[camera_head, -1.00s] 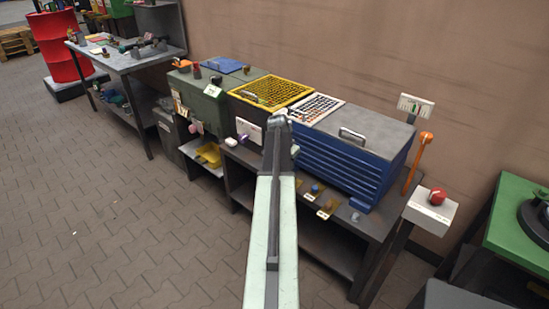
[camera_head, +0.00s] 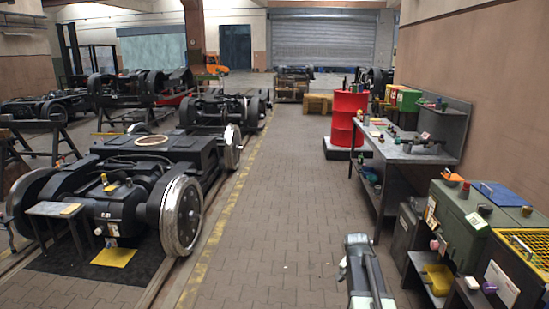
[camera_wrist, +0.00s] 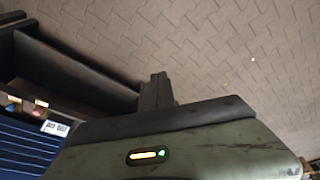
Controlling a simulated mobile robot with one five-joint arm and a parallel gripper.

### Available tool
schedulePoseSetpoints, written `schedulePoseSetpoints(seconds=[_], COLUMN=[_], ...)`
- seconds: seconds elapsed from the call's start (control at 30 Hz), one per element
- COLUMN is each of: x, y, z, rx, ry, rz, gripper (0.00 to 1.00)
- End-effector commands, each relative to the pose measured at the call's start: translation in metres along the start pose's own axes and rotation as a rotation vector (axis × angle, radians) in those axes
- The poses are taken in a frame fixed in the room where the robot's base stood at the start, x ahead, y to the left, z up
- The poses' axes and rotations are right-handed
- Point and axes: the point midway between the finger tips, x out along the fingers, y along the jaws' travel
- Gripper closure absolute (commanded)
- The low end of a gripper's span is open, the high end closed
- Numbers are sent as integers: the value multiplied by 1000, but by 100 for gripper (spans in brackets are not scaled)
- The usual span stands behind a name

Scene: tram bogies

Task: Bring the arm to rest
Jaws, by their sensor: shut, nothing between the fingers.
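My arm shows at the bottom of the head view, right of the middle, low in front of me. It stands over the paved aisle, left of the workbenches. In the wrist view my gripper (camera_wrist: 157,90) shows as two dark fingers close together, pointing toward the paved floor. They are shut and hold nothing. A pale green part of my own arm fills the lower part of that view.
A bogie with a shiny wheel (camera_head: 181,216) stands on rails at left. The grey workbench (camera_head: 408,150), the red drum (camera_head: 348,117) and the green cabinet (camera_head: 462,225) line the right. The aisle floor (camera_head: 270,220) between them is clear. In the wrist view, blue drawers (camera_wrist: 25,150) show at left.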

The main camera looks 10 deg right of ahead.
Motion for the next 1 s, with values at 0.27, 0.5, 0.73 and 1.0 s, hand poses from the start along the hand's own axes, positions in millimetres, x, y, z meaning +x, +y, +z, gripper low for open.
schedulePoseSetpoints(seconds=[0.27, 0.5, 0.73, 1.0], x=[-72, -82, -81, -81], y=[-92, -66, -65, -65], z=[188, 242, 240, 240], rx=[-530, -874, -903, -901], ry=[-116, -228, -228, -227], rz=[-82, -120, -121, -121], gripper=[100, 100, 100, 100])
